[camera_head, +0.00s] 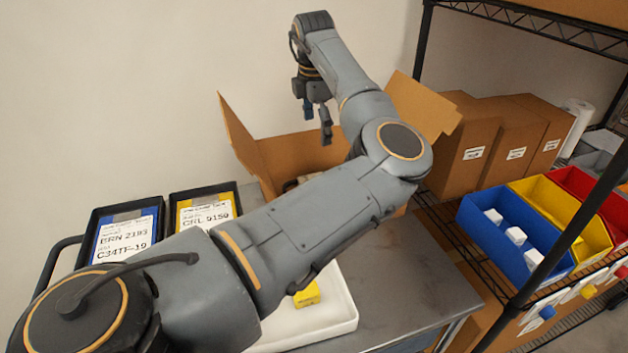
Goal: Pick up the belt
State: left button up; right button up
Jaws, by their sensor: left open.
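My left gripper (317,122) is open and points down above the open cardboard box (292,154) at the back of the table. No object shows between its fingers. My left arm crosses the middle of the view and hides much of the box and the table. I cannot make out a belt. A small part of something light shows low in the box, beside my arm, too covered to identify. My right gripper is not in view.
Two black bins (128,232) with labels stand at the left. A white tray (335,325) with a yellow block (307,294) lies partly under my arm. A black wire rack with blue (490,247), yellow and red bins stands right. The grey table (430,285) has bare room right of the tray.

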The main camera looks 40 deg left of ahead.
pick_arm(q)
jog(key=f, duration=0.4)
jog(key=w+f+b, duration=0.1)
jog(key=f, duration=0.3)
jog(key=a+f+b, duration=0.1)
jog(key=f, duration=0.3)
jog(key=shift+w, duration=0.3)
jog(key=f, duration=0.2)
jog(key=w+f, duration=0.1)
jog(key=f, duration=0.1)
jog(key=shift+f+p, duration=0.3)
jog(key=shift+w+f, duration=0.1)
jog(key=shift+f, duration=0.35)
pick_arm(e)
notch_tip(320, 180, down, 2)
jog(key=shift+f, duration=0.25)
pick_arm(q)
jog(key=c, duration=1.1)
